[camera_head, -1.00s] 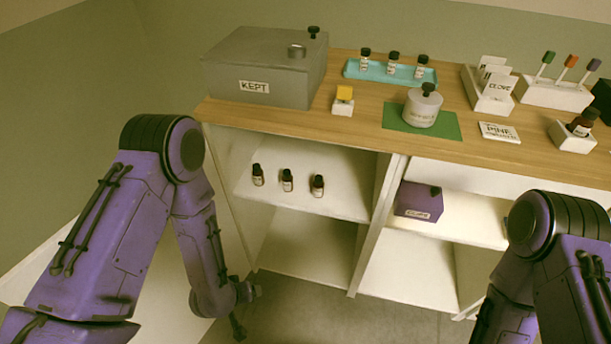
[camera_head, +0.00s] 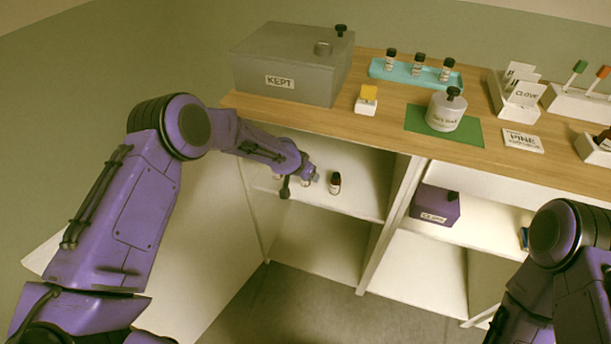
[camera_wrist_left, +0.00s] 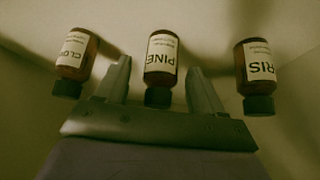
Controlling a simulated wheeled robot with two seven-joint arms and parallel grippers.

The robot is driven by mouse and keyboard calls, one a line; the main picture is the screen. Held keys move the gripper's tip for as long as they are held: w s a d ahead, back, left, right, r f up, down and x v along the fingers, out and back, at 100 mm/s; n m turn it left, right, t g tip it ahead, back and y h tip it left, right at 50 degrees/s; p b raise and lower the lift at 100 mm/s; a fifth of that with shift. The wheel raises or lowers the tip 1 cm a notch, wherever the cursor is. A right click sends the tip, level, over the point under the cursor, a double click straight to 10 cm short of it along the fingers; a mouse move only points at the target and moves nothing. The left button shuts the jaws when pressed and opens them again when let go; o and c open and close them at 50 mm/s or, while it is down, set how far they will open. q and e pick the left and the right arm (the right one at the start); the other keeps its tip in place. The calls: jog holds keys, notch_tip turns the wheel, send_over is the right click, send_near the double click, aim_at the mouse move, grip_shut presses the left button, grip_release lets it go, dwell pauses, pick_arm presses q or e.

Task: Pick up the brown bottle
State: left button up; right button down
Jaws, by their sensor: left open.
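Three brown bottles with dark caps and white labels show in the left wrist view: one marked PINE (camera_wrist_left: 160,62) in the middle, one with a partly readable label like CLOVE (camera_wrist_left: 75,60) at left, one ending in RIS (camera_wrist_left: 257,72) at right. My left gripper (camera_wrist_left: 159,75) is open, its fingers on either side of the PINE bottle in the picture, with no visible grip. In the head view the left gripper (camera_head: 308,179) is at the upper left shelf (camera_head: 362,203). One brown bottle (camera_head: 335,184) shows clearly to its right; the others are mostly hidden. My right gripper is out of view.
The wooden counter (camera_head: 390,110) overhangs the shelf. A purple box (camera_head: 435,204) is in the right shelf.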

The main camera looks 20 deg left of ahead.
pick_arm(q)
jog(key=shift+w+f, duration=0.35)
jog(key=shift+f, duration=0.2)
jog(key=shift+r, duration=0.1)
jog(key=shift+c, duration=0.9)
jog(key=c, duration=1)
jog(key=shift+o, duration=0.2)
jog(key=shift+r, duration=0.15)
